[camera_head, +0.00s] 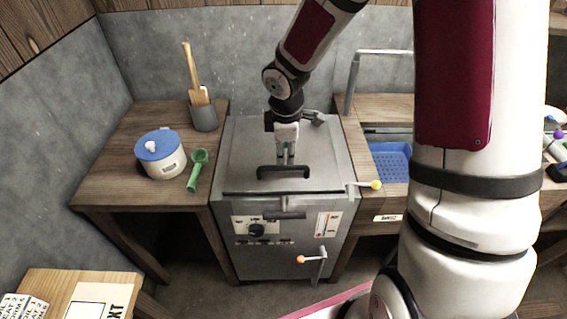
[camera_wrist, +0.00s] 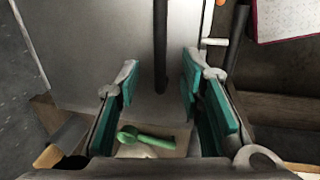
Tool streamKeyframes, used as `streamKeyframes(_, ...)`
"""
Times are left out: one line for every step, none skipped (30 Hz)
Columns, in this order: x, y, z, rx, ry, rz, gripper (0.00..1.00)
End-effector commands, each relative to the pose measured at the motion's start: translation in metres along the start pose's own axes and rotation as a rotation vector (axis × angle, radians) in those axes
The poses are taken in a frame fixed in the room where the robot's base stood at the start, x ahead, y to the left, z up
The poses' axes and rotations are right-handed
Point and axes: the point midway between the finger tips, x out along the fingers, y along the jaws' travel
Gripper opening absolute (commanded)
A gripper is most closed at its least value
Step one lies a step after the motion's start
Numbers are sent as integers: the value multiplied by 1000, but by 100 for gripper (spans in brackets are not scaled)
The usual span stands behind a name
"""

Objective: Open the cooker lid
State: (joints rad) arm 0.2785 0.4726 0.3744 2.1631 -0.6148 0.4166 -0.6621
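The cooker (camera_head: 250,262) is a grey metal box between two wooden counters. Its flat grey lid (camera_head: 245,150) lies down over the top, with a black bar handle (camera_head: 284,172) near the front edge. My gripper (camera_head: 286,160) points down over the lid, just behind or above the handle in the head view. In the wrist view my gripper (camera_wrist: 162,82) has its teal-padded fingers wide apart and empty. The dark handle bar (camera_wrist: 160,45) lines up with the gap between them. I cannot tell how far above it the fingertips are.
A blue-lidded white pot (camera_head: 160,152), a green scoop (camera_head: 197,170) and a utensil cup (camera_head: 203,116) stand on the left counter. A yellow-knobbed lever (camera_head: 366,185) sticks out at the cooker's right front; an orange-knobbed crank (camera_head: 313,258) is lower. A blue basket (camera_head: 390,162) is at right.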

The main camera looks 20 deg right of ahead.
Motion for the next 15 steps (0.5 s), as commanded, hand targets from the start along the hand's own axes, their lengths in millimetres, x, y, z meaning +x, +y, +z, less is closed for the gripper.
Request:
streamKeyframes(12,-1,-1,-3,0,-3,35)
streamKeyframes(18,-1,-1,-2,-1,-4,35)
streamKeyframes(26,-1,-1,-2,-1,-4,35)
streamKeyframes(31,0,-1,-2,0,-3,35)
streamKeyframes(36,-1,-1,-2,-1,-3,35)
streamKeyframes(43,-1,-1,-2,-1,-3,35)
streamKeyframes(47,-1,-1,-2,-1,-2,35)
streamKeyframes(51,-1,-1,-2,-1,-3,35)
streamKeyframes(56,0,-1,-1,-1,-2,35)
streamKeyframes(59,0,-1,-1,0,-1,35)
streamKeyframes(62,0,-1,-1,0,-1,35)
streamKeyframes(65,0,-1,-1,0,-1,35)
streamKeyframes(67,0,0,0,-1,-1,35)
streamKeyframes(69,0,0,1,0,-1,35)
streamKeyframes(70,0,0,1,0,0,35)
